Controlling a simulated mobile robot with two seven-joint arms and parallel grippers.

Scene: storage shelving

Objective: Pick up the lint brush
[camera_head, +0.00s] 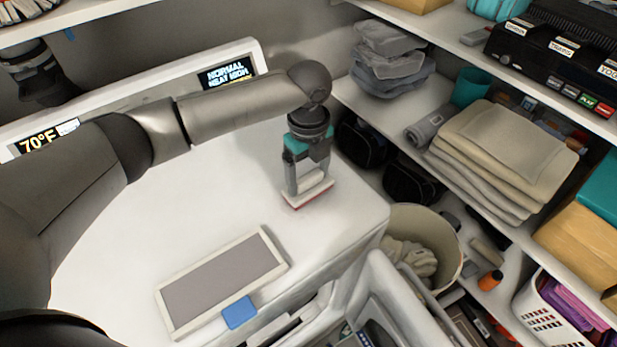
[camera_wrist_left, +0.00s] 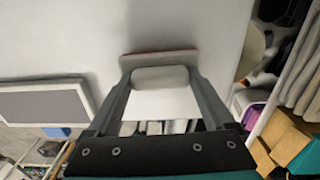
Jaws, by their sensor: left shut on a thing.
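The lint brush (camera_head: 311,192) is a small pale block with a red underside, at the right part of the white machine top. My left gripper (camera_head: 308,180) points down and is shut on it, one finger on each side. In the left wrist view the brush (camera_wrist_left: 160,75) sits between the fingertips of the gripper (camera_wrist_left: 160,80), its red edge on the far side. It is at or just above the white top; I cannot tell if it touches. My right gripper is not in view.
A grey framed panel (camera_head: 222,279) with a blue block (camera_head: 239,312) lies on the white top (camera_head: 130,250). A bin with cloth (camera_head: 425,225) stands right of the top's edge. Shelves with folded towels (camera_head: 500,150) are farther right. A raised control panel (camera_head: 140,95) runs behind.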

